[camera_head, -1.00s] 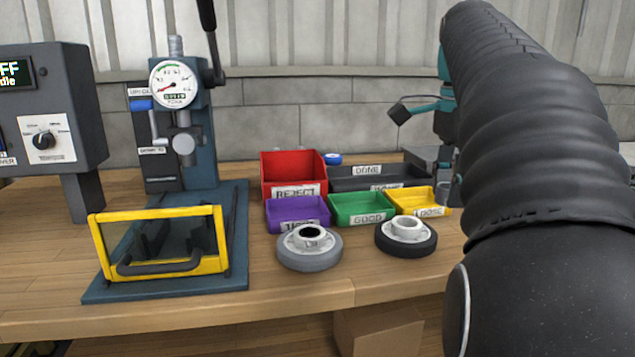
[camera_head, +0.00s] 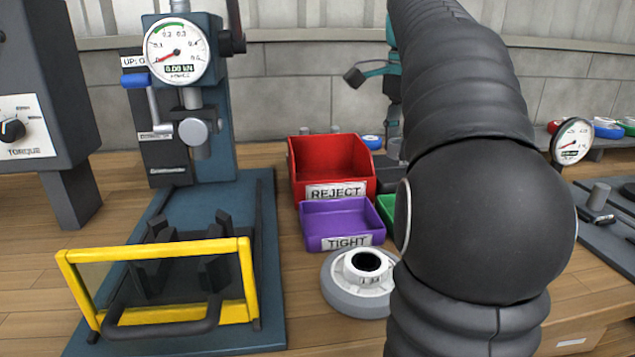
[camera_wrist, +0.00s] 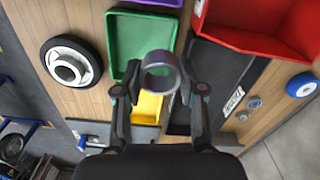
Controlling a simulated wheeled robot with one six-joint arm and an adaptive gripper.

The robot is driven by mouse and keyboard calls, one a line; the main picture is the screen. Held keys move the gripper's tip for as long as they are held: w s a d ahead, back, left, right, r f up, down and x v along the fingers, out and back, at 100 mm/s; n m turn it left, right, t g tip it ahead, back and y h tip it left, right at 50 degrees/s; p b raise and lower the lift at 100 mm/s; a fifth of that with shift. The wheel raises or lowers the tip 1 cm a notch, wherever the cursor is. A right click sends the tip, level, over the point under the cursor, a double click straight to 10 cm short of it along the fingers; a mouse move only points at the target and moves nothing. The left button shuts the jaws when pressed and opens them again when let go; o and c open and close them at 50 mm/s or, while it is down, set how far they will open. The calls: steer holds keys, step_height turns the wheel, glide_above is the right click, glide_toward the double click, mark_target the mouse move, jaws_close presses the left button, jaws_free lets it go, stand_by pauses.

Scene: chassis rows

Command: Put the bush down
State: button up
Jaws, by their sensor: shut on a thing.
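The bush (camera_wrist: 146,82) is a short grey ring, seen in the wrist view with its round hole facing the camera. My gripper (camera_wrist: 160,73) is shut on it, with one fingertip at each side. The bush appears above the bins, overlapping the green bin (camera_wrist: 121,48) and the yellow bin (camera_wrist: 148,106). In the head view my arm hides the gripper and the bush.
The red REJECT bin (camera_head: 301,174) and purple TIGHT bin (camera_head: 318,222) stand right of the press (camera_head: 226,120) with its yellow-framed guard (camera_head: 247,285). A grey wheel (camera_head: 345,300) lies in front. A dark tray (camera_wrist: 213,70) and a black-tyred wheel (camera_wrist: 91,50) flank the bins.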

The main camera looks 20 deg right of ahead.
mark_target(331, 180)
steer(key=shift+n, duration=0.5)
steer(key=w+a+f, duration=0.2)
steer(key=w, duration=0.2)
steer(key=w+a+f, duration=0.2)
steer(key=w+f, duration=0.1)
steer(key=w, duration=0.1)
steer(key=w+a+f, duration=0.2)
steer(key=w, duration=0.2)
steer(key=shift+w+a+f, duration=0.25)
steer(key=shift+w+f, duration=0.05)
steer(key=shift+w, duration=0.05)
steer(key=shift+f, duration=2.05)
steer(key=shift+f, duration=0.1)
steer(key=o, duration=1.2)
step_height(331, 180, up, 7)
steer(key=shift+w, duration=0.1)
steer(key=shift+r, duration=0.35)
